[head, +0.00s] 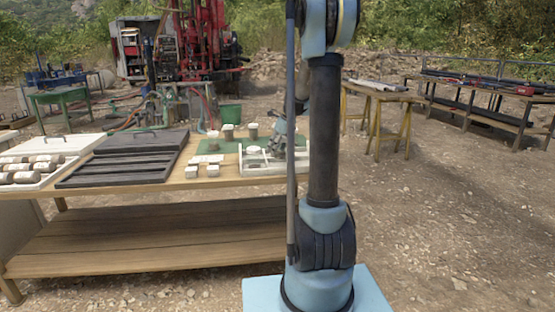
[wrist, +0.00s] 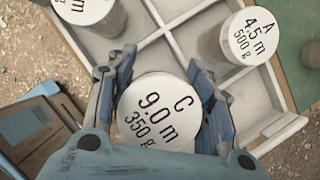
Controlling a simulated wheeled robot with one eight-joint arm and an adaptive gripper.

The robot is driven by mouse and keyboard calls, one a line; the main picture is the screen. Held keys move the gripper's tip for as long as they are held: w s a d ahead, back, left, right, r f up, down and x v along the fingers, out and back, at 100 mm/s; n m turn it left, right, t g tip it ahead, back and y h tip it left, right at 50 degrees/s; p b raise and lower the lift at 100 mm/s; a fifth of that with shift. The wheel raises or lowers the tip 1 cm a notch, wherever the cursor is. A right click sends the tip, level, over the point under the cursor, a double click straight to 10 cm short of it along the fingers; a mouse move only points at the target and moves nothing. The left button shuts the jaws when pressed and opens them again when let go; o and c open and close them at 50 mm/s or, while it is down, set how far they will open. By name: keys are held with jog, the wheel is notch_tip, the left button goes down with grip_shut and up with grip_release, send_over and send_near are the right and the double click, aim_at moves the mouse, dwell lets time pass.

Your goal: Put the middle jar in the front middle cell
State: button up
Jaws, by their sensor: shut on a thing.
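My gripper (wrist: 160,88) is shut on a jar labelled C, 9.0 m, 350 g (wrist: 160,112), with its round white lid facing the camera. The jar is over the near part of the white divided tray (wrist: 172,58). Its lower part is hidden, so I cannot tell whether it stands in a cell. Jar A, 4.5 m, 500 g (wrist: 250,36) stands in a cell to the right. Another white-lidded jar (wrist: 84,12) stands in a cell at upper left. In the head view, my gripper (head: 276,146) is at the tray (head: 272,169), partly hidden by my arm.
Several jars, including one white-lidded jar (head: 213,140), stand around the green mat (head: 236,146). Small white blocks (head: 207,160) lie left of the tray. A dark ridged case (head: 124,160) and a white case with brown cylinders (head: 45,150) fill the table's left. My arm blocks the table's right end.

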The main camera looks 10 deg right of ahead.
aim_at(277, 155)
jog(key=shift+f, duration=2.25)
jog(key=o, duration=1.4)
jog(key=shift+c, duration=0.2)
